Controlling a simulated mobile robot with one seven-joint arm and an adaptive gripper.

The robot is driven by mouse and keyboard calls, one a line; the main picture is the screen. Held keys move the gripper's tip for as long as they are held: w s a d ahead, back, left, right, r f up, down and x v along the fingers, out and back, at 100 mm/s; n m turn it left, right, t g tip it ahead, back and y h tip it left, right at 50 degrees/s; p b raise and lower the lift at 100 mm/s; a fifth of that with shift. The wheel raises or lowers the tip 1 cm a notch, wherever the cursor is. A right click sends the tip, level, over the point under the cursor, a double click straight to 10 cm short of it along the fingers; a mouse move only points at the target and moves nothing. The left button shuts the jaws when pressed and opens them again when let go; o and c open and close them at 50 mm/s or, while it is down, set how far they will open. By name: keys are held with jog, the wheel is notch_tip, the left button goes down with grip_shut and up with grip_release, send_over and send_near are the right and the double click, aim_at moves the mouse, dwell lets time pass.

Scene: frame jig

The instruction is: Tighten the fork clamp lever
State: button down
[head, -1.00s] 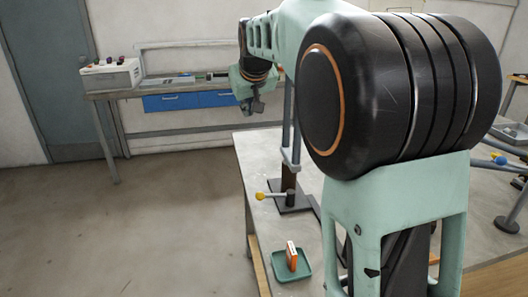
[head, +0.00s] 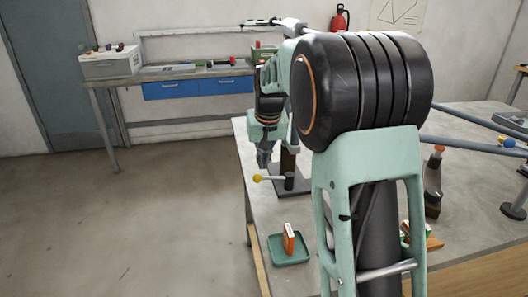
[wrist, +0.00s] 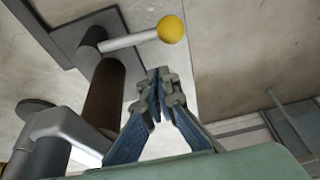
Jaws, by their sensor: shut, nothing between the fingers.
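A clamp lever with a grey rod and yellow ball knob (head: 257,178) sticks out to the left from a dark post (head: 288,165) on the near-left part of the table. In the wrist view the yellow knob (wrist: 172,29) is at the top, its rod (wrist: 128,41) running left to a grey pivot. My gripper (head: 263,164) points down just above and behind the knob in the head view. In the wrist view its fingertips (wrist: 158,76) are together, empty, and apart from the lever. I cannot tell whether the lever is tight.
A blue-knobbed lever (head: 509,142) and grey frame tubes (head: 465,143) are at the right. The floor to the left is clear.

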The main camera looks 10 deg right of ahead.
jog(key=shift+s+b, duration=0.3)
jog(key=shift+s, duration=1.4)
